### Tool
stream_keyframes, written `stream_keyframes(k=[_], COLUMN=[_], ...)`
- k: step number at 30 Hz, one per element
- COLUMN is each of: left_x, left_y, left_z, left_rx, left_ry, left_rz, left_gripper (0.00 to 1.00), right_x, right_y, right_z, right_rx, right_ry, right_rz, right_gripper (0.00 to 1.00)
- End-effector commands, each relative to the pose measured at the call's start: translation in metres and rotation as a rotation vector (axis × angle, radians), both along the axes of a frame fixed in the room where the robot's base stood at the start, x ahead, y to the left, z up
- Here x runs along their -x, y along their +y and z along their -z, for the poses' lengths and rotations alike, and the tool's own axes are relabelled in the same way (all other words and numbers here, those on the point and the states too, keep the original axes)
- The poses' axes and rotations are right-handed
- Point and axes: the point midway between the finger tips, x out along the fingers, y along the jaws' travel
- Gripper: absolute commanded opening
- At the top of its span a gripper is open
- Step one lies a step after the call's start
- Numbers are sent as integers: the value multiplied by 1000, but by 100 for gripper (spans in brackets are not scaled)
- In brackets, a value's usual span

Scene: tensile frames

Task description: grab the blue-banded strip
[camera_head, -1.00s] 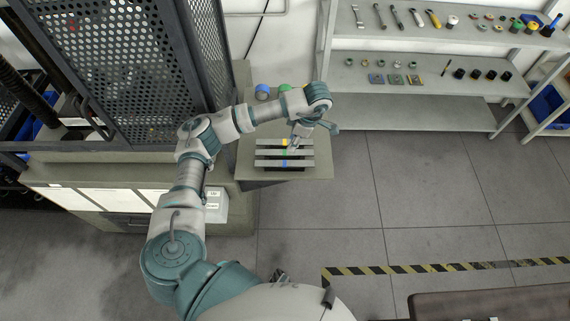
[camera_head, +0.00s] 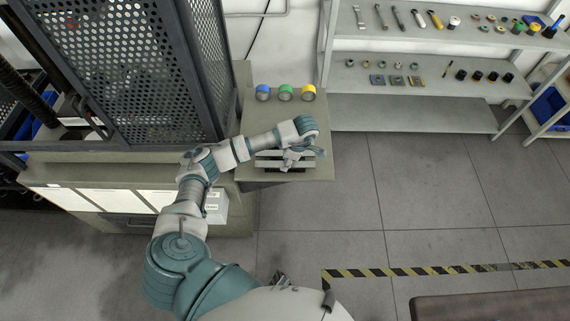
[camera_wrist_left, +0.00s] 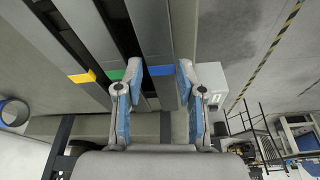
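Three grey strips lie side by side on the small side table (camera_head: 318,172). In the left wrist view they carry a yellow, a green and a blue band. The blue-banded strip (camera_wrist_left: 161,70) is the rightmost there, its band between my fingertips. My left gripper (camera_wrist_left: 160,72) is open, with one finger on each side of that strip; I cannot tell whether they touch it. In the head view my left gripper (camera_head: 291,160) is over the strips and, with the arm, hides their bands. I cannot make out my right gripper.
Blue (camera_head: 262,92), green (camera_head: 286,92) and yellow (camera_head: 308,92) rolls stand at the back of the table. A perforated cage (camera_head: 150,70) rises on the left. Shelves (camera_head: 430,80) with small parts stand at the right. The floor right of the table is clear.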

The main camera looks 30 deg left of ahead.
Motion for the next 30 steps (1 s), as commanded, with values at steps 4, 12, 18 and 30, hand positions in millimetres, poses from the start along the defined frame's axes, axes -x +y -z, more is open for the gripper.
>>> stream_keyframes(k=[4,12,18,30], left_x=[0,0,0,-1], left_y=[0,0,0,0], left_z=[0,0,0,-28], left_rx=[0,0,0,0], left_ry=[0,1,0,-4], left_rz=[0,1,1,1], left_gripper=[28,0,0,0], right_x=[0,1,1,1], right_y=[0,0,0,0], right_z=[0,0,0,0], right_rx=[0,0,1,1], right_ry=[0,2,3,8], right_rz=[0,0,0,1], right_gripper=[0,0,0,0])
